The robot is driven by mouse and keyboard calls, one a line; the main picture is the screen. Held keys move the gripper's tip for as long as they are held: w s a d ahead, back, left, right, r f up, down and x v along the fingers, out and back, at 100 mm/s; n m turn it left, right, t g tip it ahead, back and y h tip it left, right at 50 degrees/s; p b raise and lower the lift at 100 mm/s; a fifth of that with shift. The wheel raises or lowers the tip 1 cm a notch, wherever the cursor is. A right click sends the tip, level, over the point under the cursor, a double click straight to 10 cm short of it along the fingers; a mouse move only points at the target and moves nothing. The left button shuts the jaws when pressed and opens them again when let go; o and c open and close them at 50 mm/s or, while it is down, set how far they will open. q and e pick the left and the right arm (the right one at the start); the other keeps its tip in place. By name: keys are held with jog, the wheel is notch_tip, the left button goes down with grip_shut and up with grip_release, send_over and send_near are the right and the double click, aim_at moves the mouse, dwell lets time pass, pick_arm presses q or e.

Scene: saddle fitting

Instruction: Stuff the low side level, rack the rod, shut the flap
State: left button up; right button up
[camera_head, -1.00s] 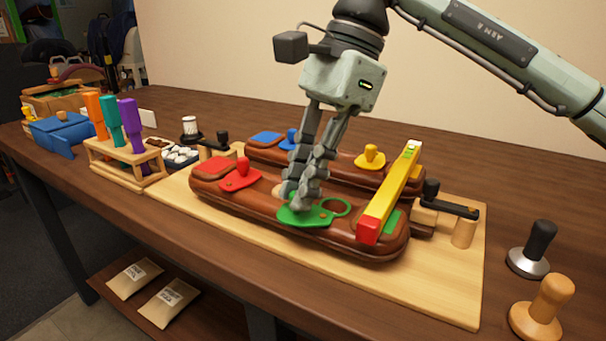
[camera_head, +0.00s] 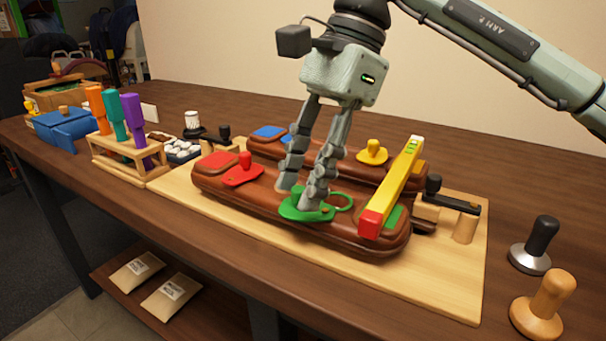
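Two brown padded saddle panels lie side by side on a pale board. The front panel (camera_head: 215,182) carries a red flap (camera_head: 243,172) and a green flap (camera_head: 300,212). A green ring (camera_head: 345,207) shows just right of the green flap, with the flap beside it rather than over all of it. My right gripper (camera_head: 300,198) is open, its fingers spread at the green flap and hiding part of it. A yellow level with a red end (camera_head: 395,187) lies across both panels at their right end. Orange, teal (camera_head: 114,117) and purple (camera_head: 133,118) handled rods stand in a wooden rack. My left gripper is out of view.
The rear panel has blue (camera_head: 268,131) and yellow (camera_head: 372,153) flaps. Wooden clamps (camera_head: 466,226) hold the board's right end. A black-handled tamper (camera_head: 535,245) and a wooden-handled one (camera_head: 543,307) stand at right. A blue box (camera_head: 65,128) stands far left.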

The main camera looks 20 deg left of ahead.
jog(key=v, duration=1.2)
jog(key=shift+s, duration=0.1)
